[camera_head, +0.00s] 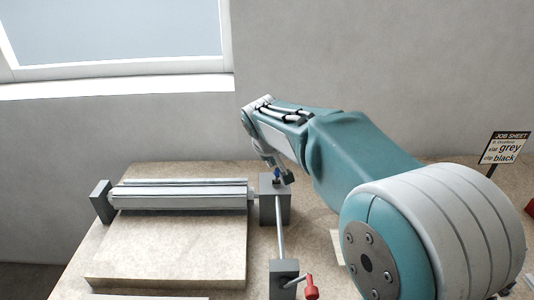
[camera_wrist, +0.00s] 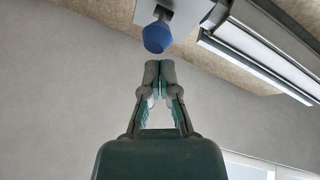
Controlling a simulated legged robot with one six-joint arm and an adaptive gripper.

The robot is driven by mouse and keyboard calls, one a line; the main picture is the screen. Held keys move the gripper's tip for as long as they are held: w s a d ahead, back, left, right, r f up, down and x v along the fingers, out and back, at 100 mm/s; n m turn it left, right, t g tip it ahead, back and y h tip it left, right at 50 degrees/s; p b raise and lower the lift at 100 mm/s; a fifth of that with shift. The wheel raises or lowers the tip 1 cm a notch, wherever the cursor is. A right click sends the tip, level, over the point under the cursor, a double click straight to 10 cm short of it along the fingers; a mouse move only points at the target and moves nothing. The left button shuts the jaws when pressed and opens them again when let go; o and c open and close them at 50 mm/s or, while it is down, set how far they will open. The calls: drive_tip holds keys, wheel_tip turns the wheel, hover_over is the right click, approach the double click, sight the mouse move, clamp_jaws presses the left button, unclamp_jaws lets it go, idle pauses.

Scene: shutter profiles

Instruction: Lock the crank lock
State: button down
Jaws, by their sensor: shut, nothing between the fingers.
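A small blue knob (camera_wrist: 157,36), which looks like the crank lock's handle, sits on a grey block (camera_head: 274,205) at the right end of the roller. It also shows small in the head view (camera_head: 277,174). My gripper (camera_wrist: 160,66) is shut and empty, its fingertips just short of the knob and apart from it in the wrist view. In the head view my gripper (camera_head: 285,175) is beside the knob and partly hidden by my arm. A red-handled crank (camera_head: 311,287) stands at the near block (camera_head: 283,278), joined by a grey rod (camera_head: 279,230).
A roller with pale slats (camera_head: 180,194) lies across a raised beige board (camera_head: 165,255), held at its left by a dark block (camera_head: 101,201). A job sheet sign (camera_head: 507,147) stands at the right. A wall and window (camera_head: 115,30) are behind.

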drive_tip(key=shift+s, duration=0.15)
idle(0.3)
drive_tip(key=shift+s+f+t, duration=0.15)
drive_tip(key=shift+s+t, duration=0.05)
drive_tip(key=shift+t, duration=0.2)
drive_tip(key=shift+s+f+t, duration=0.15)
drive_tip(key=shift+s+t, duration=0.15)
drive_tip(key=shift+s, duration=0.1)
drive_tip(key=s+f, duration=0.5)
drive_tip(key=f, duration=0.2)
drive_tip(key=shift+s+f, duration=0.15)
drive_tip(key=shift+s, duration=0.1)
drive_tip(key=shift+f, duration=0.15)
idle(0.5)
